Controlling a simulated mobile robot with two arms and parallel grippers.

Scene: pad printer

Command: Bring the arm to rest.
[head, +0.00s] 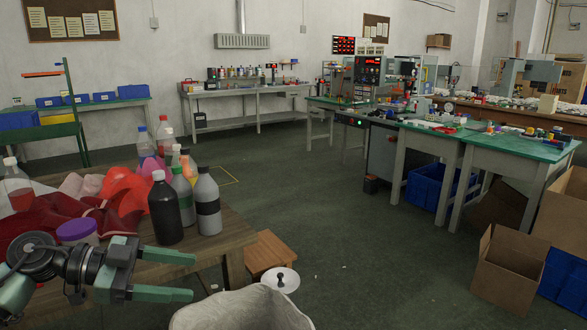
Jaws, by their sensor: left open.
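My left gripper (190,277) shows at the lower left in the head view. Its two green fingers point right and stand apart, with nothing between them. The gripper is in front of the wooden table (232,240), close to its near edge. Whether it touches the table cannot be told. My right gripper is out of view.
Bottles, such as a black one (165,208) and a grey one (207,201), stand on the table beside red cloths (60,220). A whitish bin (240,308), a stool (265,250) and a cardboard box (508,268) stand nearby. The floor (330,230) between is mostly clear.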

